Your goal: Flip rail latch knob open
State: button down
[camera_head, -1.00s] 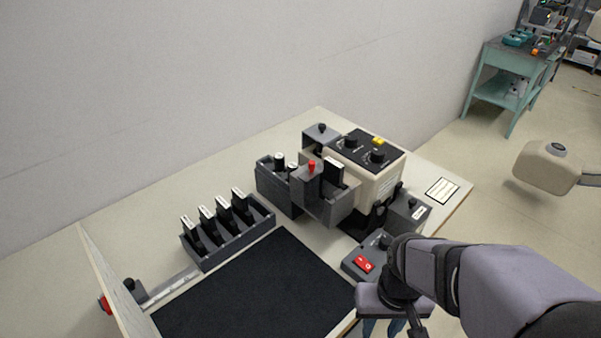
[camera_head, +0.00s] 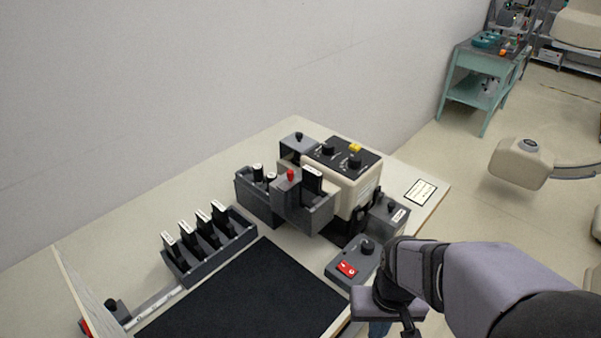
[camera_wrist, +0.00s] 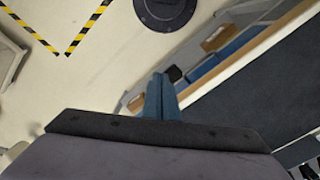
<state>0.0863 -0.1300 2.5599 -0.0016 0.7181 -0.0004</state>
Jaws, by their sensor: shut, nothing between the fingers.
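A black knob (camera_head: 112,305) stands on a small dark block at the left end of a pale rail (camera_head: 155,305), at the lower left of the head view. It looks like the latch knob, but its latch position is too small to read. My gripper's blue fingers (camera_head: 380,328) show only partly at the bottom of the head view, beyond the table's front edge and far right of the knob. In the wrist view my gripper (camera_wrist: 160,82) is shut and empty, beside the table's edge. The knob is not in the wrist view.
A black mat (camera_head: 245,295) covers the table's front. Behind it stand a rack of cartridges (camera_head: 205,262) and a beige machine (camera_head: 345,185). A grey box with a red switch (camera_head: 347,269) lies near my arm. An upright panel (camera_head: 75,290) borders the table's left side.

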jog(key=w+d+r+m+t+y+p, duration=0.1)
jog(key=w+d+r+m+t, duration=0.3)
jog(key=w+r, duration=0.75)
jog(key=w+a+r+m+t+y, duration=0.2)
jog(key=w+a+r+m+y, duration=0.2)
jog(key=w+a+r, duration=0.5)
notch_tip(320, 180, up, 5)
jog(key=shift+w+a+r+t+y, duration=0.1)
jog(key=shift+w+a+t+y, duration=0.15)
jog(key=shift+y, duration=0.55)
jog(key=shift+s, duration=0.1)
